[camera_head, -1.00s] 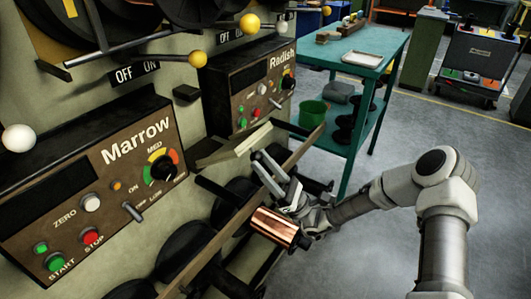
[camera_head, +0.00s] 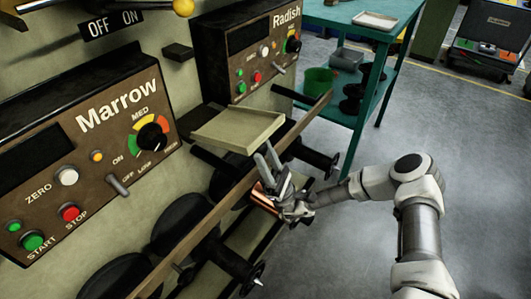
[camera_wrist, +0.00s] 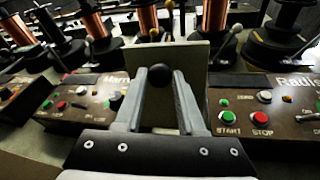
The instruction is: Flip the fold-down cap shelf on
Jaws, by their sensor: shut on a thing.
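The cap shelf (camera_head: 238,127) is a pale beige rimmed tray between the Marrow and Radish panels. In the head view its broad face shows; its exact tilt is hard to tell. In the wrist view a plain olive panel (camera_wrist: 195,62), which looks like the shelf, stands behind my fingers. My gripper (camera_head: 264,150) reaches the shelf's front right edge. In the wrist view its fingers (camera_wrist: 168,76) converge with a dark round knob (camera_wrist: 157,62) at their tips. They are shut on the shelf at this spot; the exact contact is partly hidden.
The Marrow panel (camera_head: 90,150) is left of the shelf and the Radish panel (camera_head: 247,55) is behind it. A long rail (camera_head: 215,215) with black spool holders runs below. A copper spool (camera_head: 262,195) is partly hidden behind my gripper. A teal table (camera_head: 395,55) stands at the back.

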